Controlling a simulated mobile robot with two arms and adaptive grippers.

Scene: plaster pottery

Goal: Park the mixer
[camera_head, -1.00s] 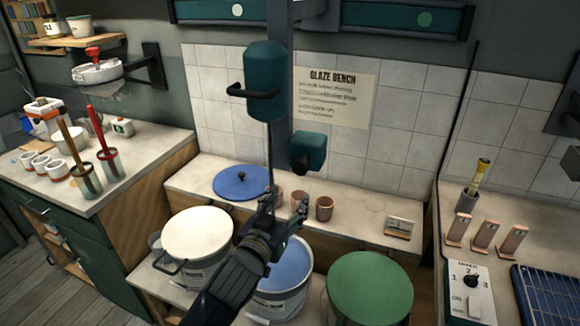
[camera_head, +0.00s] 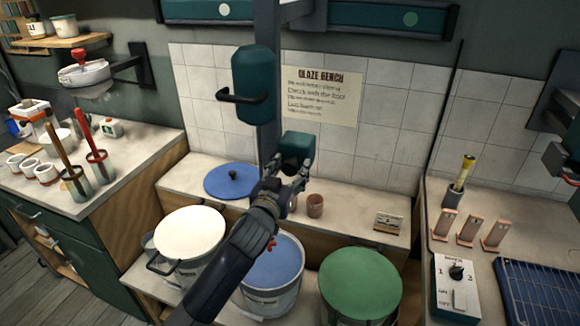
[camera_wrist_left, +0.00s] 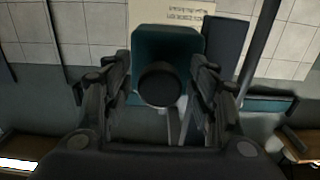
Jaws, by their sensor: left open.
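The mixer is a teal motor body (camera_head: 251,85) with a black side handle (camera_head: 240,97), on a grey upright post (camera_head: 268,40) against the wall. A smaller teal block (camera_head: 296,148) with a black round knob sits lower on the post. My left gripper (camera_head: 290,182) is just below and in front of this block. In the left wrist view the knob (camera_wrist_left: 160,84) shows between the two open fingers, with the teal block (camera_wrist_left: 150,45) behind it; I cannot tell whether they touch. The bucket of blue glaze (camera_head: 285,262) is below, partly hidden by my left arm. A small red part (camera_head: 271,243) shows there.
A white-topped bucket (camera_head: 190,230) and a green-topped bucket (camera_head: 360,285) flank the blue one. On the shelf are a blue lid (camera_head: 222,183), cups (camera_head: 315,205) and a small card (camera_head: 389,222). A switch box (camera_head: 457,285) stands at right.

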